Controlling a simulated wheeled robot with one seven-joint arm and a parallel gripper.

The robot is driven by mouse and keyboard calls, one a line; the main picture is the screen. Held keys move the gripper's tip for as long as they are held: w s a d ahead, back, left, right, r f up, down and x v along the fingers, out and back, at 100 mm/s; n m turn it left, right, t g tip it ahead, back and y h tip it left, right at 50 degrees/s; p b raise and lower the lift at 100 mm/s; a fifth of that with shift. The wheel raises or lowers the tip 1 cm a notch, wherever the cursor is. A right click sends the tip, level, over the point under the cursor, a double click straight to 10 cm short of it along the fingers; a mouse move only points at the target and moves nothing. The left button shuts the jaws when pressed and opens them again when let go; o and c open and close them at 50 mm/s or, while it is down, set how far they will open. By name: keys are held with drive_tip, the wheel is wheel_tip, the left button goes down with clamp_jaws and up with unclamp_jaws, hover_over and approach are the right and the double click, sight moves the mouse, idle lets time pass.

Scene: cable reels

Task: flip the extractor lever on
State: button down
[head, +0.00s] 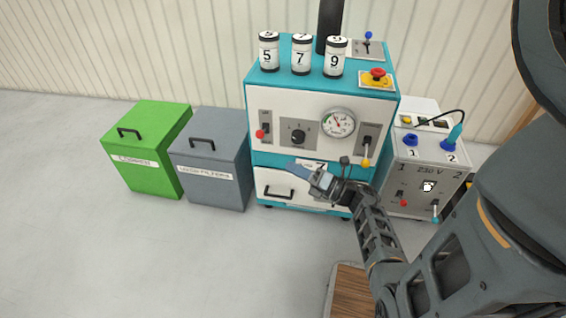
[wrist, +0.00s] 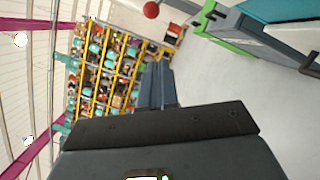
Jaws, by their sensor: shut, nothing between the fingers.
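The teal and white machine (head: 290,90) has several levers, and I cannot read which one is the extractor's. A lever with a red knob (head: 261,133) is at the left of its front panel, its knob low. A lever with a yellow knob (head: 366,162) is at the right, also knob low. A blue-knobbed lever (head: 368,36) stands on the top plate beside the black pipe (head: 328,25). My gripper (head: 293,164) is shut and empty, in front of the machine below the dial. In the wrist view its closed fingers (wrist: 157,84) point towards a red ball knob (wrist: 151,9), apart from it.
Numbered canisters (head: 301,56) and a red stop button (head: 377,74) are on the machine's top. A grey bin (head: 212,165) and a green bin (head: 148,145) stand left. A 230 V box (head: 428,172) stands right.

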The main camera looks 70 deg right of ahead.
drive_tip(key=shift+v, duration=1.75)
drive_tip(key=a+r+m, duration=0.4)
drive_tip(key=a+m, duration=0.1)
drive_tip(key=a, duration=0.5)
drive_tip(key=a+r+m, duration=0.5)
drive_tip(key=a, duration=0.5)
drive_tip(key=s+a+r+m+g+y, duration=0.2)
drive_tip(key=s+a+r+m, duration=0.3)
drive_tip(key=a+m, duration=0.15)
drive_tip(key=s+a+r+m+g+y, duration=0.2)
drive_tip(key=s+a+r+m+g, duration=0.15)
drive_tip(key=a+r+m, duration=0.35)
wheel_tip(320, 180, up, 21)
drive_tip(key=n+p, duration=0.1)
drive_tip(key=p, duration=2.1)
drive_tip(key=shift+s+a+t+p, duration=0.25)
drive_tip(key=shift+t+p, duration=0.1)
drive_tip(key=shift+t, duration=0.1)
drive_tip(key=shift+n, duration=0.25)
